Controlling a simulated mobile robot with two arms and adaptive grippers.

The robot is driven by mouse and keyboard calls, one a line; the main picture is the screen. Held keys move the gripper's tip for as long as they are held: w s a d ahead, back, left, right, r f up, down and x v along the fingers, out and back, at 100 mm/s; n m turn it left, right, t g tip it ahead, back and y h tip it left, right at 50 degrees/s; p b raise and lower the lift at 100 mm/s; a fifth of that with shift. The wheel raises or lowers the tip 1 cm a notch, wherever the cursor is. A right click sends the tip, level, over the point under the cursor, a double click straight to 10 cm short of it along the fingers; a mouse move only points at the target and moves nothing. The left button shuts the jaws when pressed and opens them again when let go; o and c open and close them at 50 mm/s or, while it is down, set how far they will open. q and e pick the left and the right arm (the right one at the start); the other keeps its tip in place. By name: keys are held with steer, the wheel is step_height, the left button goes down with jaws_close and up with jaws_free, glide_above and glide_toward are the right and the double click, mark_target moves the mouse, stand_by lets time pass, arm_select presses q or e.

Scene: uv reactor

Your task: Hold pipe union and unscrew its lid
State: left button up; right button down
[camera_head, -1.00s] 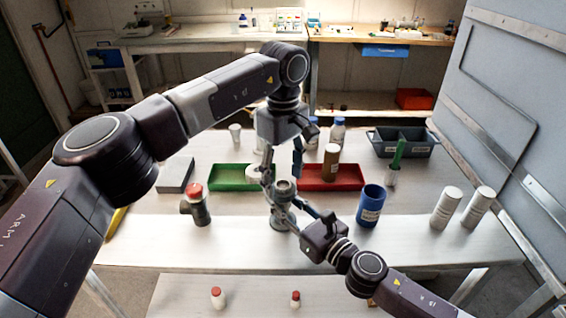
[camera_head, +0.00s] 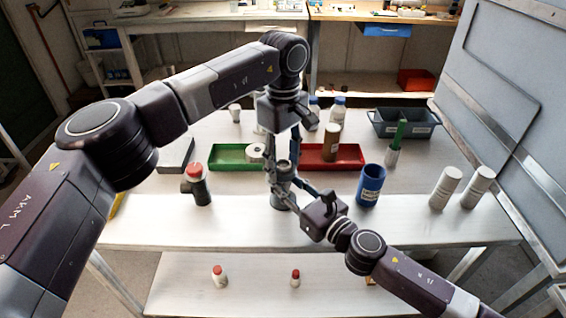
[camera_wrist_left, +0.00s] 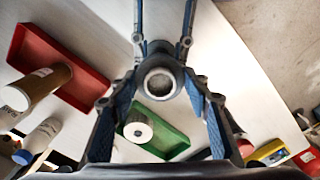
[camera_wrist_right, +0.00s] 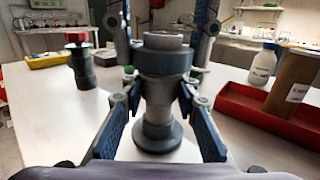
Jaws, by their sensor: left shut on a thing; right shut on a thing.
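The pipe union (camera_head: 283,190) stands upright near the table's front edge, a grey fitting with a round base, seen side-on in the right wrist view (camera_wrist_right: 157,95). Its lid (camera_wrist_right: 166,41) is the round top piece, seen from above in the left wrist view (camera_wrist_left: 160,83). My left gripper (camera_head: 282,162) comes down from above and is shut on the lid; its fingers partly hide the top. My right gripper (camera_head: 290,188) comes in from the front right and is shut on the union's body below the lid.
Behind are a green tray (camera_head: 225,158) holding a white roll and a red tray (camera_head: 345,160) with a brown bottle. A red-capped fitting (camera_head: 197,186) stands left, a blue container (camera_head: 371,185) right. Two white cylinders (camera_head: 445,188) stand farther right. The front table strip is mostly clear.

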arm_select(q)
steer(key=n, duration=0.6)
steer(key=shift+n, duration=0.3)
steer(key=n, duration=0.6)
steer(key=shift+n, duration=0.3)
steer(key=n, duration=0.6)
steer(key=shift+r+n, duration=0.1)
steer(key=shift+n, duration=0.2)
steer(key=n, duration=0.6)
arm_select(e)
steer(key=shift+a, duration=0.1)
arm_select(q)
steer(key=shift+r, duration=0.25)
steer(key=shift+r, duration=0.85)
